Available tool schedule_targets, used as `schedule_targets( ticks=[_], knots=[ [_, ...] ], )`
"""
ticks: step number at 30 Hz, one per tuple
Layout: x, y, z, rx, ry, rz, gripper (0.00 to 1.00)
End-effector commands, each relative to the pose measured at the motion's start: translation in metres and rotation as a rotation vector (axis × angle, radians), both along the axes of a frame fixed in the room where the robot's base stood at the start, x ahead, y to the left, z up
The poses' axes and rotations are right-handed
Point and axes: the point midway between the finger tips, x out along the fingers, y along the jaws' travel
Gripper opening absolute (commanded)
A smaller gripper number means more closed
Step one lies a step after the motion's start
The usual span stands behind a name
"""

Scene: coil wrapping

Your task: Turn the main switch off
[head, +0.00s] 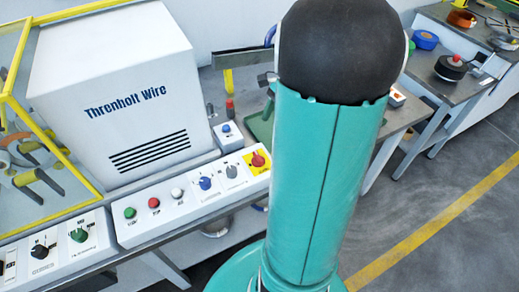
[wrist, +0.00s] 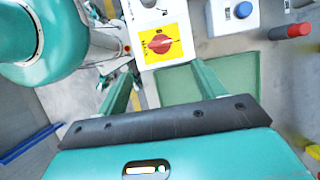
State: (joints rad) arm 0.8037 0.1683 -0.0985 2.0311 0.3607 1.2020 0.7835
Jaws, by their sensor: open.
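The main switch is a red rotary knob on a yellow plate at the right end of the white control panel (head: 130,236). The knob (head: 258,159) shows just left of my teal arm in the head view. In the wrist view the knob (wrist: 160,43) is at top centre, its bar lying roughly sideways. My gripper (wrist: 163,68) is open, its two green fingers apart and empty, with the tips just below the yellow plate in the picture. I see no contact with the knob. My gripper does not show in the head view.
The same panel carries green, red and white buttons, a blue knob (head: 205,183) and a grey knob (head: 231,171). A blue-button box (head: 227,134) and a red-capped cylinder (wrist: 291,31) stand nearby. A green tray (wrist: 237,70) lies beyond my fingers. A white machine housing (head: 115,90) rises behind the panel.

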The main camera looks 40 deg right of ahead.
Motion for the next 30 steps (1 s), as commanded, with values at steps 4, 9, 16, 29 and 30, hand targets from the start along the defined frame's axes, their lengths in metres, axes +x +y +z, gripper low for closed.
schedule_targets(
  ticks=[4, 9, 16, 29, 30],
  knots=[
    [0.003, 0.012, -0.027, 0.003, 0.003, 0.004, 0.69],
    [0.006, 0.024, -0.059, 0.002, 0.004, 0.003, 0.69],
    [0.011, 0.037, -0.095, 0.001, 0.002, 0.004, 0.69],
    [0.012, 0.041, -0.109, -0.003, 0.000, 0.004, 0.69],
    [0.012, 0.041, -0.109, -0.003, 0.000, 0.004, 0.67]
  ],
)
